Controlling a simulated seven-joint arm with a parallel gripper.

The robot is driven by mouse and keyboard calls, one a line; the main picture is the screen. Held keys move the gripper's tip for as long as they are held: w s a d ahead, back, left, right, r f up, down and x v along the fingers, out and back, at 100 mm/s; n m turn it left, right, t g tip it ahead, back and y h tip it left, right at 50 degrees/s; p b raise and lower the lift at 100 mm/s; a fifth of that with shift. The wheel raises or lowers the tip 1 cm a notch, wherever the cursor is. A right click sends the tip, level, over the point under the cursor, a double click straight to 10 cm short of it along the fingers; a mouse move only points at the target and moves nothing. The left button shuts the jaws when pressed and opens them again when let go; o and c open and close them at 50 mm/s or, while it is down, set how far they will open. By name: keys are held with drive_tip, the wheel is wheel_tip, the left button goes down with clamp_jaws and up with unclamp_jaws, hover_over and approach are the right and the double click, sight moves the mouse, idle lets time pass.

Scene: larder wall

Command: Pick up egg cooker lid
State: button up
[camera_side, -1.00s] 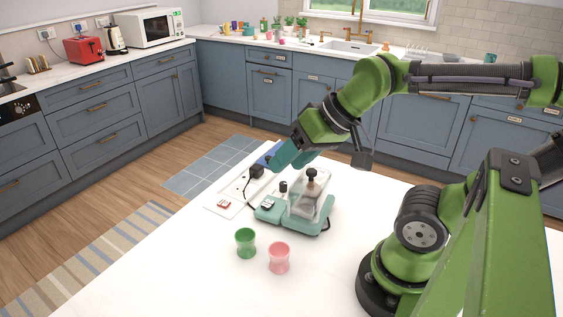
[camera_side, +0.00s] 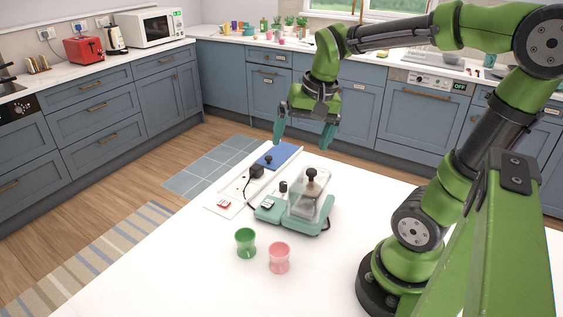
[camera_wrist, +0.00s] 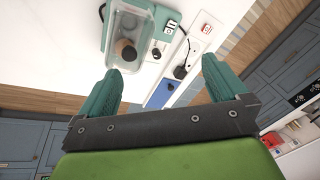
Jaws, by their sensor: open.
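The egg cooker (camera_side: 290,213) is a teal appliance on the white table. Its clear lid (camera_side: 309,200) with a dark round knob (camera_side: 312,174) sits on it. In the wrist view the lid (camera_wrist: 126,22) shows at the upper left, with the knob (camera_wrist: 127,51) facing me. My gripper (camera_side: 303,142) is open and empty, fingers pointing down, above and behind the egg cooker. In the wrist view its two teal fingers (camera_wrist: 164,84) are spread wide, apart from the lid. What lies under the lid is hard to make out.
A white socket strip (camera_side: 237,187) with a black plug (camera_side: 257,171) and a blue end panel (camera_side: 277,156) lies left of the cooker. A green cup (camera_side: 245,242) and a pink cup (camera_side: 280,257) stand in front. The table's front is otherwise clear.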

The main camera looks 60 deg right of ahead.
drive_tip(key=d+r+m+g, duration=0.1)
drive_tip(key=d+m+g, duration=0.2)
drive_tip(key=d+m, duration=0.25)
approach(311, 180)
drive_tip(key=shift+m, duration=0.45)
drive_tip(key=f, duration=0.4)
drive_tip(key=d+f, duration=0.1)
drive_tip(key=f, duration=0.1)
drive_tip(key=shift+w+d+f, duration=0.1)
drive_tip(key=shift+f, duration=0.25)
drive_tip(key=shift+w+a+f, duration=0.1)
drive_tip(key=shift+a+f, duration=0.05)
drive_tip(key=shift+f, duration=1.2)
drive_tip(key=shift+a+f, duration=0.2)
drive_tip(key=shift+f, duration=1.15)
drive_tip(key=shift+c, duration=0.5)
drive_tip(key=c, duration=0.7)
